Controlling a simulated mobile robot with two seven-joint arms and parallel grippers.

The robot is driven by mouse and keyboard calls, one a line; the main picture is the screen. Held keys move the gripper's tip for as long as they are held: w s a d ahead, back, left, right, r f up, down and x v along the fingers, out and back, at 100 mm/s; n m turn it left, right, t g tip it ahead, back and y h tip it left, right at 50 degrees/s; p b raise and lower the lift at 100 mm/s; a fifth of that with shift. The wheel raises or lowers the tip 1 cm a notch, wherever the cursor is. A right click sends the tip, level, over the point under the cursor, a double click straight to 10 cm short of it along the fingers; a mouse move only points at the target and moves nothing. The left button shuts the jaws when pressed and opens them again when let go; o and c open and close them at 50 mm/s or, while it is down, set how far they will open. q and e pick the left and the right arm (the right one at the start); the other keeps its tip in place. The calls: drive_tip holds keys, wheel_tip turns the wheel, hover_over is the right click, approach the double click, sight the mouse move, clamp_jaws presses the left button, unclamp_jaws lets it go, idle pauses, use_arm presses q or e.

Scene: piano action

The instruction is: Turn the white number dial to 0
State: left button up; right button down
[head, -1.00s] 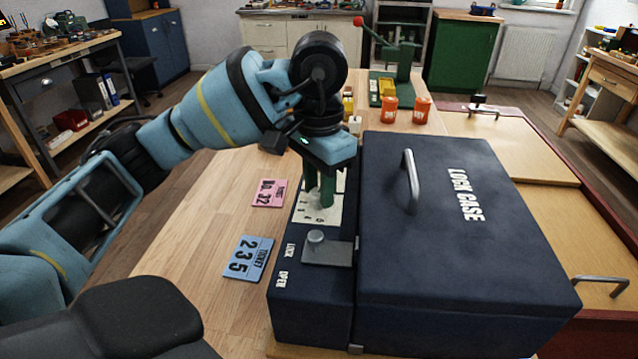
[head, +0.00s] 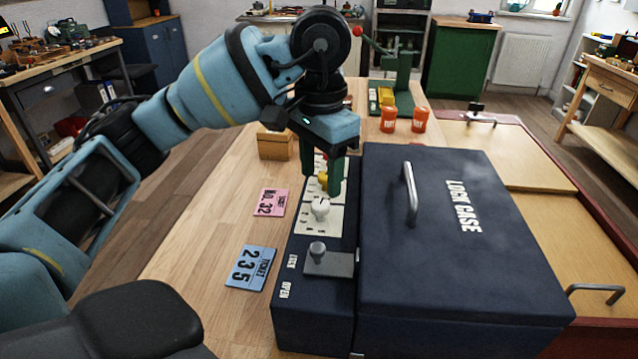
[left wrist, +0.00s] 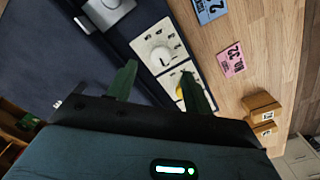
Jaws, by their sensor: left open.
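The white number dial (head: 320,208) sits on a pale plate on the narrow dark panel left of the lock case (head: 455,250). It also shows clear of the fingers in the left wrist view (left wrist: 161,57). Numbers ring it, too small to read surely. A yellow dial (head: 323,181) sits just beyond it and is partly hidden in the left wrist view (left wrist: 181,91). My left gripper (head: 322,186) is open, its green fingers pointing down around or just above the yellow dial; contact cannot be told. My right gripper is out of view.
A grey latch knob (head: 317,252) by the LOCK and OPEN marks is nearer on the panel. A pink ticket (head: 270,202) and blue ticket (head: 251,267) lie left of it. A wooden box (head: 275,146) and orange pots (head: 388,119) stand beyond. The case handle (head: 409,188) sticks up.

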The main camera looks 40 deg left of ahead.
use_arm(q)
drive_tip(key=shift+r, duration=1.15)
drive_tip(key=shift+p, duration=0.3)
